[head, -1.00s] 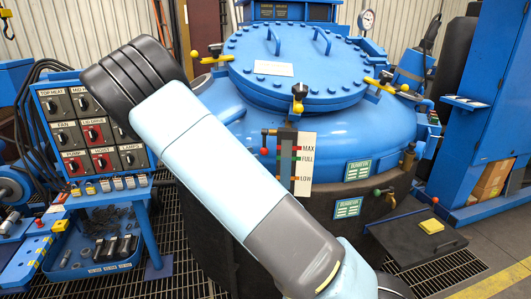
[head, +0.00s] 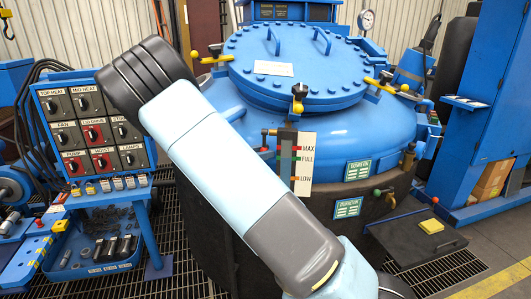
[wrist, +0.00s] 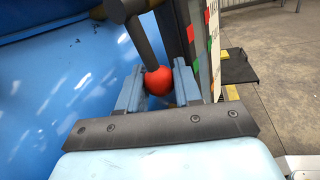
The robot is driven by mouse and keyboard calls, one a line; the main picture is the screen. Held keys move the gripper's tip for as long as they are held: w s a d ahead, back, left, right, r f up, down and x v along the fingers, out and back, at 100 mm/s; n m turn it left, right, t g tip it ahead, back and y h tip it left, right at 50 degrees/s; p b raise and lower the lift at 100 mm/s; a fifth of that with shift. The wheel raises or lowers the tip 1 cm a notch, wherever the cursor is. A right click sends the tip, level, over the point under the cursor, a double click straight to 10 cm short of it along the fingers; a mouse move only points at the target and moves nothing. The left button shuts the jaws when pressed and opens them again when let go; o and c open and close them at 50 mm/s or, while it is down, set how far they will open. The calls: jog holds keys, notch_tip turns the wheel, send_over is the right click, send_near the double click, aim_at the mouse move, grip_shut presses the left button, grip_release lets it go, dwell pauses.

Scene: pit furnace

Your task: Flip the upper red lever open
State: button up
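The upper red lever hangs from a black pivot left of the level gauge in the head view. Its red ball knob (head: 264,150) shows just above my arm. In the wrist view the knob (wrist: 158,82) hangs on a dark rod that comes down from a black cylinder. My gripper (wrist: 158,90) has its two blue fingers on either side of the knob, with the knob filling the gap, so it looks shut on it. In the head view my gripper is hidden behind my arm.
The level gauge plate (head: 305,164) stands close to the right of the lever. The blue furnace vessel (head: 352,128) curves behind it. A switch panel (head: 95,130) on a blue stand is at the left. A dark lid or plate (head: 410,242) lies at the lower right.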

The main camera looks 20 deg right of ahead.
grip_shut()
jog(key=shift+d, duration=0.25)
jog(key=shift+a, duration=0.25)
